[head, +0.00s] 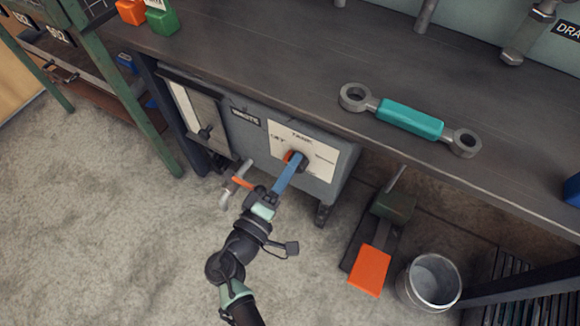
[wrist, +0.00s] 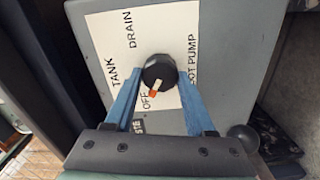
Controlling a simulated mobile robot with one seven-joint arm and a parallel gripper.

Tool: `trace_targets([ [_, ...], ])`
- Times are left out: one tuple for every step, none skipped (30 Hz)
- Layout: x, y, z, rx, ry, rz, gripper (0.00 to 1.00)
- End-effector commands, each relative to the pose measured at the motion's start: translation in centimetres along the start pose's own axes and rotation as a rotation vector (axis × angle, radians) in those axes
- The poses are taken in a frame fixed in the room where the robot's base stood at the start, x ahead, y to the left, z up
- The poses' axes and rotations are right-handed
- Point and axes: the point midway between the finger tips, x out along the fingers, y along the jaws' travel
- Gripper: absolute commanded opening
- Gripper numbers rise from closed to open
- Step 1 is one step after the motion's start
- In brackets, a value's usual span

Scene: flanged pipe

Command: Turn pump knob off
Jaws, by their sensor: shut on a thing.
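The pump knob (wrist: 158,70) is a round black selector on a white label plate (wrist: 110,35). The plate reads TANK, DRAIN, OFF and a partly covered "OT PUMP". The knob's orange and white pointer (wrist: 154,89) points down, beside the word OFF. My gripper (wrist: 160,76) has its two blue fingers on the left and right sides of the knob and is shut on it. In the head view the knob (head: 303,161) is mostly hidden by the blue fingers of my gripper (head: 296,165). An orange bit shows at its left.
The grey cabinet (head: 240,133) stands under the workbench (head: 270,65). A pipe with an orange handle (head: 242,183) sticks out left of my gripper. A foot pump with an orange pedal (head: 370,270) and a bucket (head: 432,283) stand at right. Floor at left is clear.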

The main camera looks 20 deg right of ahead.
Motion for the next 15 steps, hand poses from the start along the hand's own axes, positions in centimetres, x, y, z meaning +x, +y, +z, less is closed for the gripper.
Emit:
trace_targets([
  [-0.08,-0.06,0.06,-0.008,0.0,0.0,0.0],
  [-0.08,-0.06,0.06,-0.008,0.0,0.0,0.0],
  [-0.08,-0.07,0.06,-0.008,0.0,0.0,0.0],
  [-0.08,-0.07,0.06,-0.008,0.0,0.0,0.0],
  [-0.08,-0.07,0.06,-0.008,0.0,0.0,0.0],
  [-0.08,-0.07,0.06,-0.008,0.0,0.0,0.0],
  [-0.08,-0.07,0.06,-0.008,0.0,0.0,0.0],
  [-0.09,-0.07,0.06,-0.008,0.0,0.0,0.0],
  [-0.08,-0.07,0.06,-0.008,0.0,0.0,0.56],
  [-0.08,-0.07,0.06,-0.008,0.0,0.0,0.62],
  [-0.08,-0.07,0.05,-0.008,0.0,0.0,0.67],
  [-0.07,-0.07,0.04,-0.007,0.0,0.0,0.74],
  [-0.07,-0.06,0.04,-0.006,0.0,0.0,0.8],
  [-0.06,-0.06,0.03,-0.006,0.0,0.0,0.85],
  [-0.06,-0.05,0.03,-0.005,0.0,0.0,0.85],
])
